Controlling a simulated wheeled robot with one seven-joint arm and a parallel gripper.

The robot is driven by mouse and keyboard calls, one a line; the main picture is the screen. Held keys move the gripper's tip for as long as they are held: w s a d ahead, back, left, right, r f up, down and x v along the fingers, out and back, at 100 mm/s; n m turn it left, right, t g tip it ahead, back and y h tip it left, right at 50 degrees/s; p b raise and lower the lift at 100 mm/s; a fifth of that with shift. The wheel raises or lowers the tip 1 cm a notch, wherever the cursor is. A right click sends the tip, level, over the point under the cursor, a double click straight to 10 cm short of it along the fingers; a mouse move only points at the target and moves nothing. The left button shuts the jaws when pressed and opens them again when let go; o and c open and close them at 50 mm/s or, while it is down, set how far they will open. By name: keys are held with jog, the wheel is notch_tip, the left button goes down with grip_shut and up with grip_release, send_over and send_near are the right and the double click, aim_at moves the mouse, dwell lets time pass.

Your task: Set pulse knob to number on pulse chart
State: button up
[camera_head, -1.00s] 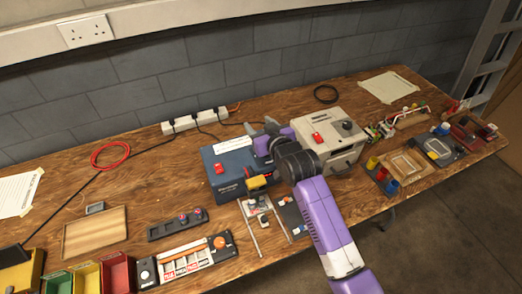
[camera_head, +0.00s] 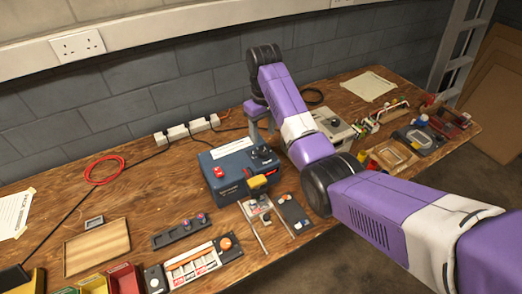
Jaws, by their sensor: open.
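A blue charger box (camera_head: 238,175) stands mid-bench, with a red switch, a white label strip (camera_head: 232,147) and a black knob (camera_head: 263,153) on top. A paler grey box (camera_head: 335,130) stands behind and right of it, largely hidden by my arm. I cannot tell which knob is the pulse knob, and knob markings are too small to read. No sheet is readable as the pulse chart; one paper (camera_head: 368,86) lies at the back right, another (camera_head: 14,212) at the far left. My gripper (camera_head: 262,130) is open, empty, pointing down above the blue box's back right, apart from the knob.
A power strip (camera_head: 187,130) and a red cable loop (camera_head: 104,170) lie along the wall. A wooden board (camera_head: 97,248), a dark strip with buttons (camera_head: 180,232) and a panel with an orange knob (camera_head: 195,264) lie at front left. Trays and small parts crowd the right end.

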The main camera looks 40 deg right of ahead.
aim_at(263, 152)
jog(key=shift+s+a+f, duration=0.1)
jog(key=shift+s+f, duration=0.1)
jog(key=shift+s, duration=0.05)
notch_tip(263, 152, down, 8)
jog(key=shift+r+p, duration=0.25)
jog(key=shift+p, duration=0.2)
jog(key=shift+c, duration=0.4)
grip_shut()
